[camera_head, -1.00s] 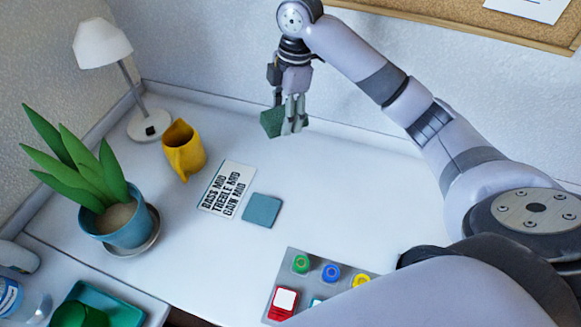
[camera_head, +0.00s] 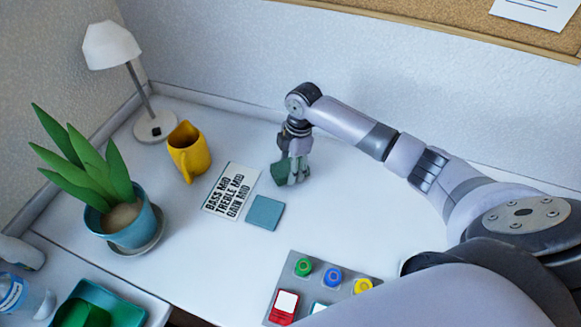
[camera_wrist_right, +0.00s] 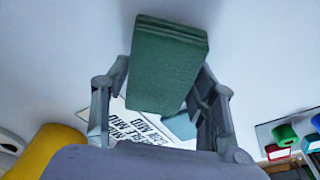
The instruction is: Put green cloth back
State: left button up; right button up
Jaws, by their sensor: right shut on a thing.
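The green cloth (camera_head: 281,172) is a folded dark green block. My right gripper (camera_head: 293,180) is shut on it, low over the white desk behind the teal square; I cannot tell whether the cloth touches the desk. In the right wrist view the cloth (camera_wrist_right: 166,62) sits between the two fingers of my right gripper (camera_wrist_right: 160,95). A flat teal square (camera_head: 265,212) lies on the desk beside a white card with black text (camera_head: 232,190). My left gripper is not in view.
A yellow pitcher (camera_head: 190,155), a lamp (camera_head: 154,126) and a potted plant (camera_head: 125,228) stand at the left. A grey panel with coloured knobs (camera_head: 306,287) is at the front. A teal tray (camera_head: 125,311) with a green item is at the lower left. The desk's middle is clear.

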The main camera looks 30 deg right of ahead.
jog(key=shift+f, duration=0.5)
jog(key=shift+f, duration=0.1)
jog(key=o, duration=1)
jog(key=shift+o, duration=0.2)
notch_tip(320, 180, up, 12)
jog(key=d, duration=0.1)
jog(key=shift+d, duration=0.4)
